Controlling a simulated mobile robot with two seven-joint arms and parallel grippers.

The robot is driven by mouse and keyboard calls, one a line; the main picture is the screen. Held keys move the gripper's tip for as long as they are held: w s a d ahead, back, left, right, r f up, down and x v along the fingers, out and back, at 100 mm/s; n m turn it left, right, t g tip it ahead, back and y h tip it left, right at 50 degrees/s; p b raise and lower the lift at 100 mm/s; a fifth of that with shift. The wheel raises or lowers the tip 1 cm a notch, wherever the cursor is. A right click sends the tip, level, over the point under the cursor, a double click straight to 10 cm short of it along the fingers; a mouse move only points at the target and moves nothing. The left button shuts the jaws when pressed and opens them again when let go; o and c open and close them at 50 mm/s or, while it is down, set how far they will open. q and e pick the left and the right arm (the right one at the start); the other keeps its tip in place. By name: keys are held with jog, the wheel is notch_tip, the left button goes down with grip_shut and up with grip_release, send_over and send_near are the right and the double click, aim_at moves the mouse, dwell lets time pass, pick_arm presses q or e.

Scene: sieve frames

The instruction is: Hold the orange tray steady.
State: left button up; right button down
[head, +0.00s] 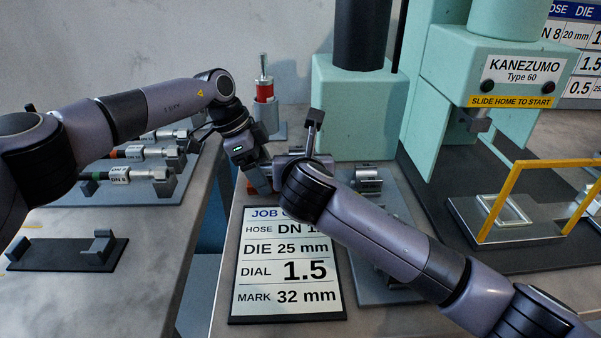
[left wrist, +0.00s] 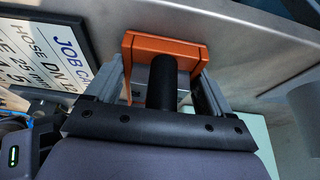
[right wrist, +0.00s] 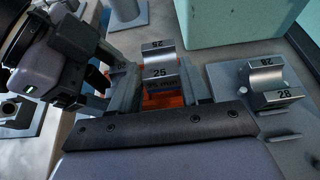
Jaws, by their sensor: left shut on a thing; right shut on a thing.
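The orange tray (left wrist: 165,46) shows in the left wrist view between the fingers of my left gripper (left wrist: 162,85), which is shut on it. A dark cylinder covers part of it there. In the head view my left gripper (head: 262,180) is beyond the job card, and the tray is mostly hidden. In the right wrist view a grey half-round die marked 25 (right wrist: 160,72) sits between the fingers of my right gripper (right wrist: 158,98), which is shut on it. Orange of the tray (right wrist: 176,100) shows low behind the die. My right wrist hides the right fingers in the head view.
A job card (head: 290,265) lies in front. Another die marked 28 (right wrist: 270,78) stands on a grey plate to the right. The green press (head: 515,75) with a yellow-framed guard (head: 500,200) stands at right. Labelled hoses (head: 140,153) lie on the left bench, across a gap.

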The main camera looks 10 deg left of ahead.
pick_arm(q)
jog(key=o, duration=1.7)
pick_arm(e)
notch_tip(320, 180, up, 7)
